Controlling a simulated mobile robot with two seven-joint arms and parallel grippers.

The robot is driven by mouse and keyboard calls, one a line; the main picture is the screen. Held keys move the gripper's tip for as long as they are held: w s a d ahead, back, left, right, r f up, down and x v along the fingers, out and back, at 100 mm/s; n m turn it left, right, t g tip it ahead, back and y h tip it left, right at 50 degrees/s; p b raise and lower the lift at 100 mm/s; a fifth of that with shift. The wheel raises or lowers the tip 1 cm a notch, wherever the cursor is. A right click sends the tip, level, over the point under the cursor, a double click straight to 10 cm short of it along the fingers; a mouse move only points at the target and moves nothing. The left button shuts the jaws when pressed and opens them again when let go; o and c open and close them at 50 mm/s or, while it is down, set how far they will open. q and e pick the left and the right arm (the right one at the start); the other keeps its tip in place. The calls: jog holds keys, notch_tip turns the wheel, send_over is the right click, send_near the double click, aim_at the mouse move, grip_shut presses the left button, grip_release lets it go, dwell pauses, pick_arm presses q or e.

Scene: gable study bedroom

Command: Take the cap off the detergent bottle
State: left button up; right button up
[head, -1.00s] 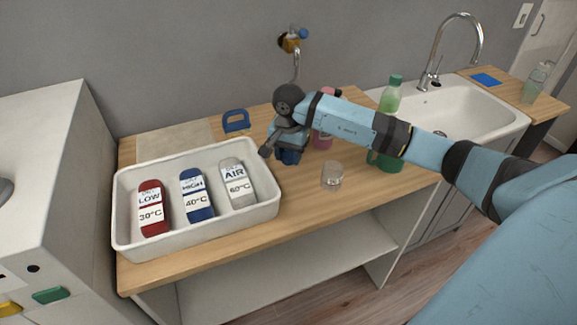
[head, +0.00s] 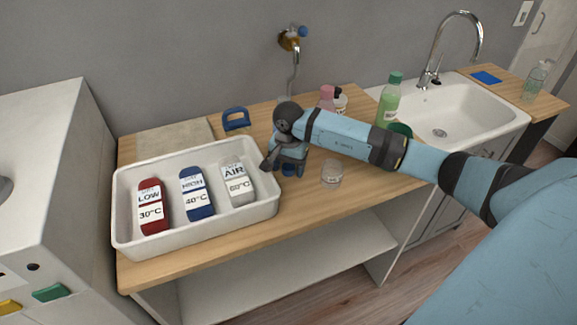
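My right gripper (head: 290,166) points down over the wooden counter, just right of the white tray. Its fingers are mostly hidden by my wrist, so I cannot tell whether they are open or shut. Something dark blue shows low between them; I cannot tell whether it is a cap or part of the gripper. A light green bottle (head: 389,103) with a green cap stands upright by the sink, apart from the gripper. A pink cap (head: 327,92) shows behind my forearm, its bottle mostly hidden. I cannot tell which is the detergent bottle. My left gripper is not in view.
The white tray (head: 127,231) holds red, blue and grey labelled pieces. A clear glass (head: 332,174) stands close right of the gripper. A dark green container (head: 401,130) is mostly behind my arm. A blue handled object (head: 236,119) stands at the back. The front counter strip is clear.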

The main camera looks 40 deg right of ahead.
aim_at(289, 166)
jog(key=shift+r, duration=0.4)
notch_tip(289, 166, up, 12)
jog(key=shift+f+b, duration=0.2)
jog(key=shift+b, duration=0.15)
jog(key=shift+s, duration=0.1)
